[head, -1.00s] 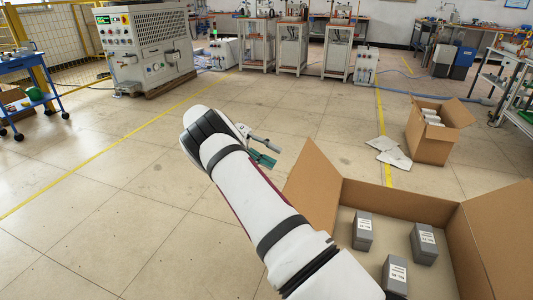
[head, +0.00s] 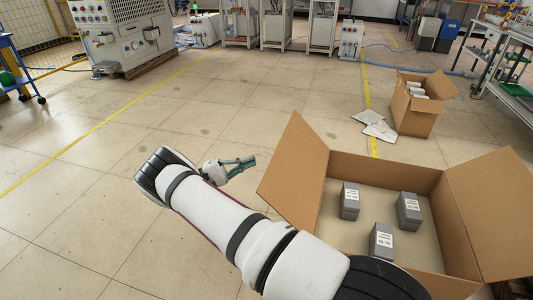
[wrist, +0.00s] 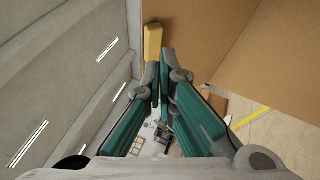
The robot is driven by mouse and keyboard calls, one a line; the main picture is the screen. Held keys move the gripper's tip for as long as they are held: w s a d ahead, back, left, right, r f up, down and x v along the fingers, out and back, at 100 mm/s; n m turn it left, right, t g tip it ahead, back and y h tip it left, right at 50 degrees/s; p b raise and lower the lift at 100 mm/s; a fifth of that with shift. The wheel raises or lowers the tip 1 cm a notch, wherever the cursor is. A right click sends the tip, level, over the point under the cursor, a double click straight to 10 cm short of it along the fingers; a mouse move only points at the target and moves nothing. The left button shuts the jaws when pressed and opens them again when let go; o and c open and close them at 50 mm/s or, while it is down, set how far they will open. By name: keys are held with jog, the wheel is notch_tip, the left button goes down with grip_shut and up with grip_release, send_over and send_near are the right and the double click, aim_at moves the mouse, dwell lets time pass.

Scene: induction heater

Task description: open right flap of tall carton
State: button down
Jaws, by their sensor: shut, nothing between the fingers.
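A large brown carton (head: 345,166) stands open at the lower right of the head view. Its left flap (head: 296,165) stands up and its right flap (head: 495,205) leans outward; part of its near side is hidden by my arm. My gripper (head: 252,161) is just left of the left flap's upper part, with a small gap in the picture; I cannot tell if they touch. In the wrist view the green fingers (wrist: 158,78) meet at their tips with nothing between them. Brown cardboard (wrist: 200,35) fills the wrist view's upper right.
Three grey labelled boxes, one of them a front box (head: 382,241), stand inside the carton. A smaller open carton (head: 415,110) with white items stands farther back, beside white sheets (head: 375,126) on the floor. The floor left of my arm is clear.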

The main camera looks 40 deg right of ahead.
aim_at(278, 144)
jog(key=a+f+n+t+h, duration=0.3)
jog(key=f+n+t+h, duration=0.3)
jog(key=n+t, duration=0.4)
jog(key=s+d+r+y+b, duration=0.1)
jog(key=s+d+r, duration=0.1)
jog(key=d+r, duration=0.5)
jog(key=shift+d, duration=1.55)
jog(key=shift+r, duration=0.15)
jog(key=r+m+p, duration=0.1)
jog(key=s+d+r+m+g+y+p, duration=0.1)
jog(key=r+p, duration=0.1)
jog(key=s+r+m+g+y+p, duration=0.1)
jog(key=shift+s+d+r+m, duration=0.15)
jog(key=shift+d+m, duration=0.15)
jog(key=shift+s+d+r+m+y+p, duration=0.35)
jog(key=shift+s+m+p, duration=0.15)
jog(key=shift+p, duration=0.2)
jog(key=shift+w+f, duration=0.1)
